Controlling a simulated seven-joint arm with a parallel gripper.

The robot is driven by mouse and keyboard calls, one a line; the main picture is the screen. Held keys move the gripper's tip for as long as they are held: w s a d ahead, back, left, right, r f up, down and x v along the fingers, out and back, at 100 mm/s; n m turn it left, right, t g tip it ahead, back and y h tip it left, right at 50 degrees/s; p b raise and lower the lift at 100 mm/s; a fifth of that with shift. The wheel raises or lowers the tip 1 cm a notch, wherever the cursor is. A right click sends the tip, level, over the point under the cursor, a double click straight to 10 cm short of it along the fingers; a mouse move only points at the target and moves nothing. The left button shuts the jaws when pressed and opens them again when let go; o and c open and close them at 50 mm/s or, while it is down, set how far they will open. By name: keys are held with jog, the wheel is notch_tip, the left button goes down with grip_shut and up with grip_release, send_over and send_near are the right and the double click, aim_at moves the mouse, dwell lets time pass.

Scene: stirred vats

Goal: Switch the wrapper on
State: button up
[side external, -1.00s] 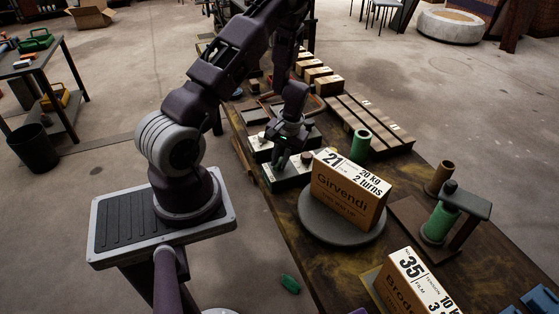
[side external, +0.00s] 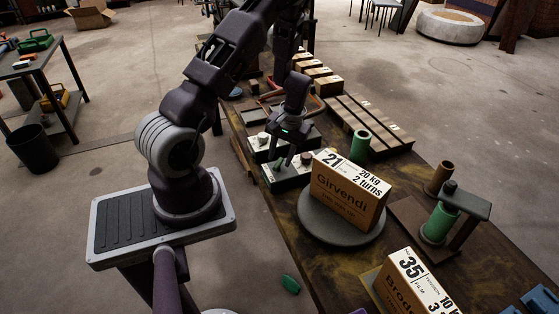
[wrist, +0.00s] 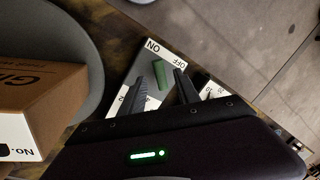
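The wrapper's control box (side external: 287,180) is a dark box with a pale top near the table's left edge, beside the turntable. In the wrist view, its pale panel (wrist: 141,83) carries ON and OFF labels and a green switch lever (wrist: 160,75). I cannot tell which label the lever is set to. My gripper (side external: 285,162) is above the box, pointing down. In the wrist view, the open fingers of my gripper (wrist: 160,88) appear on either side of the lever, with nothing held. Whether they touch the lever is unclear.
A Girvendi carton (side external: 345,193) stands on the round grey turntable (side external: 341,229) right of the box. A round knob (side external: 306,158) and a second control box (side external: 262,146) are close to my gripper. A green film roll (side external: 360,145) stands behind the carton.

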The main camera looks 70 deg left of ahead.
aim_at(284, 172)
jog(key=r, duration=0.4)
jog(key=shift+w+d+r, duration=0.3)
jog(key=shift+w+d, duration=0.05)
jog(key=w+d+r+m+t, duration=0.2)
jog(key=d+r+m+t, duration=0.1)
jog(key=d+r, duration=1.1)
jog(key=s+d+r+m+t, duration=0.2)
jog(key=s+d+r+m, duration=0.1)
jog(key=s+d+r, duration=0.2)
jog(key=s+d+r+m+t+h, duration=0.1)
jog(key=s+d+r, duration=0.4)
jog(key=s, duration=0.5)
notch_tip(284, 172, up, 3)
jog(key=shift+d+f+m+t+h, duration=0.1)
jog(key=shift+d+m+t+h, duration=0.15)
jog(key=shift+m+t, duration=0.6)
